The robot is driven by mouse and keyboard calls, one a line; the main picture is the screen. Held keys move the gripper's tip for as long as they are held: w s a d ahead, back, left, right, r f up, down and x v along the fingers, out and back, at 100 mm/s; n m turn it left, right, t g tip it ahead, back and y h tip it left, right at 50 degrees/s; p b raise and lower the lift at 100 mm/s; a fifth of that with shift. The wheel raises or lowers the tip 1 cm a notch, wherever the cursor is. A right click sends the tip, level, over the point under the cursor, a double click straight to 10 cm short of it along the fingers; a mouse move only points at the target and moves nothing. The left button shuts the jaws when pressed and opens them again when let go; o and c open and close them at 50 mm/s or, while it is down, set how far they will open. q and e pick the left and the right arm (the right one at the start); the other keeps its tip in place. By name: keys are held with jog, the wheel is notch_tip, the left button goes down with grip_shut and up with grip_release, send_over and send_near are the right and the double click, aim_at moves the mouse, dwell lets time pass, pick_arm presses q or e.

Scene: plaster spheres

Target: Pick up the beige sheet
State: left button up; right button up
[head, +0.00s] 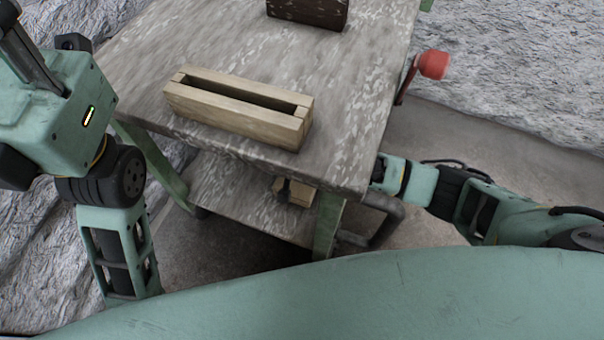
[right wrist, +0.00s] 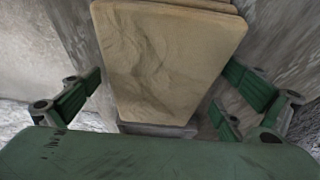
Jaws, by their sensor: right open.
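The beige sheet (right wrist: 165,60) fills the middle of the right wrist view, a flat tan slab with a faintly creased face. Layered edges of similar colour show behind its top. In the head view a small beige piece (head: 300,193), likely the same sheet, shows on the lower shelf, mostly hidden under the tabletop. My right gripper (right wrist: 165,98) is open, with green fingers on either side of the sheet and gaps between them and it. In the head view the tabletop hides most of this gripper. My left arm is raised at the left; its gripper is out of frame.
A worn table (head: 345,110) has a lower shelf (head: 225,195) and green legs. On top are a slotted wooden holder (head: 235,118) and a dark brown block (head: 308,10) at the back. A red knob (head: 433,64) sticks out right. My right arm reaches under the tabletop's right edge.

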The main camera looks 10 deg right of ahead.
jog(key=shift+f, duration=0.1)
jog(key=c, duration=1.5)
